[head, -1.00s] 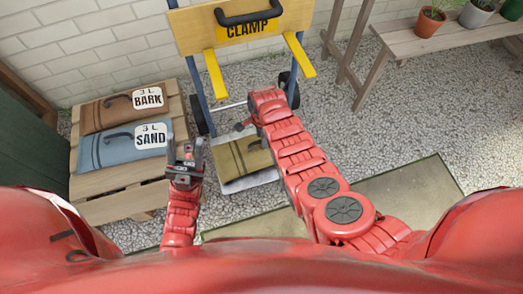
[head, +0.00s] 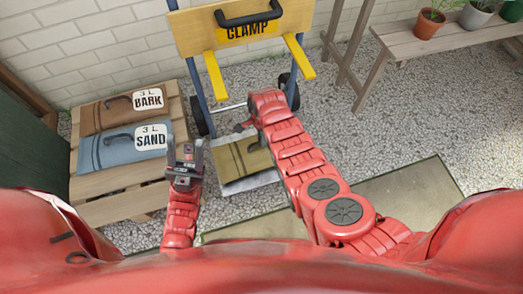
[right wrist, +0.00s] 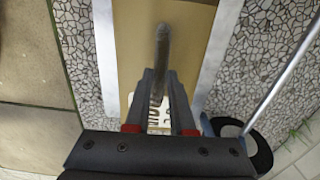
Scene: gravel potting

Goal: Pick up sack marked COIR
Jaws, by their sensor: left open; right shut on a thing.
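An olive-tan sack (head: 236,160) lies over the metal toe plate (head: 250,184) of the hand truck, partly hidden by my right arm. My right gripper (head: 243,127) is at the sack's far side. In the right wrist view, my right gripper (right wrist: 158,85) is shut on the dark handle (right wrist: 162,45) of the tan sack (right wrist: 135,40). The sack's pale label shows between the fingers, partly covered, and I cannot read it fully. Whether the sack is clear of the plate I cannot tell. My left gripper (head: 186,155) is open and empty, beside the pallet.
A wooden pallet (head: 110,205) at left holds a brown BARK sack (head: 95,117) and a blue SAND sack (head: 105,153). The hand truck's yellow CLAMP board (head: 195,30) stands behind the held sack. A bench (head: 440,42) with pots is at back right. Gravel lies between.

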